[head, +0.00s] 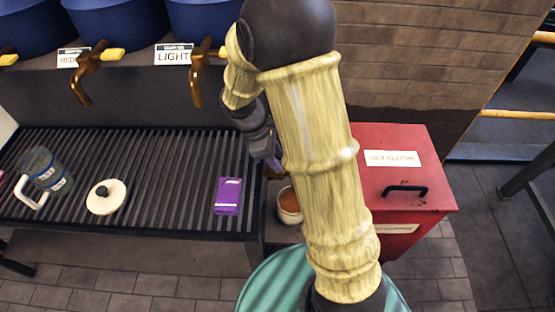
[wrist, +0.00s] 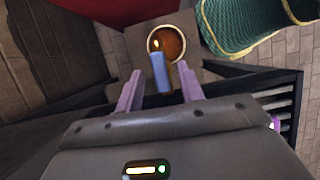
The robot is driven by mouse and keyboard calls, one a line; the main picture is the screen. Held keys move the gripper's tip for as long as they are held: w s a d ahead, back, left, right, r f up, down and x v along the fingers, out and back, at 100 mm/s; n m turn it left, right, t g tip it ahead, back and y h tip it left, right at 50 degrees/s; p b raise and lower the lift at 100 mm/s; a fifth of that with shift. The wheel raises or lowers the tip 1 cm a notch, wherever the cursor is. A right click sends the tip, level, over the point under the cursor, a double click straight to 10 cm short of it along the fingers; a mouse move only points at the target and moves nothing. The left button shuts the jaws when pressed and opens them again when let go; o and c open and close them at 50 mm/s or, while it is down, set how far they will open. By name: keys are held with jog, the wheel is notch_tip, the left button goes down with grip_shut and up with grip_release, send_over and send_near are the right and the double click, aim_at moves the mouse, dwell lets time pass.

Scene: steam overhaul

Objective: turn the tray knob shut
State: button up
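In the wrist view a blue handle with a brass end (wrist: 160,72), which looks like the tray knob, lies between the two purple fingers of my gripper (wrist: 159,88). The fingers are apart, with a visible gap on each side of the blue handle. I cannot tell how far the knob is turned. In the head view the slatted tray (head: 150,160) spans the left and middle, and my gripper (head: 274,163) is at its right end. My arm hides most of the knob there.
A bucket (head: 289,205) with orange-brown contents stands below the knob. A red oily-cloths bin (head: 405,185) is at right, a teal drum (head: 270,285) in front. A purple box (head: 228,196), white lid (head: 106,197) and glass jug (head: 45,172) are on the tray. Brass taps (head: 197,75) hang above.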

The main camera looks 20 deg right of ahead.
jog(key=shift+d+f, duration=0.15)
jog(key=shift+f, duration=0.2)
grip_shut()
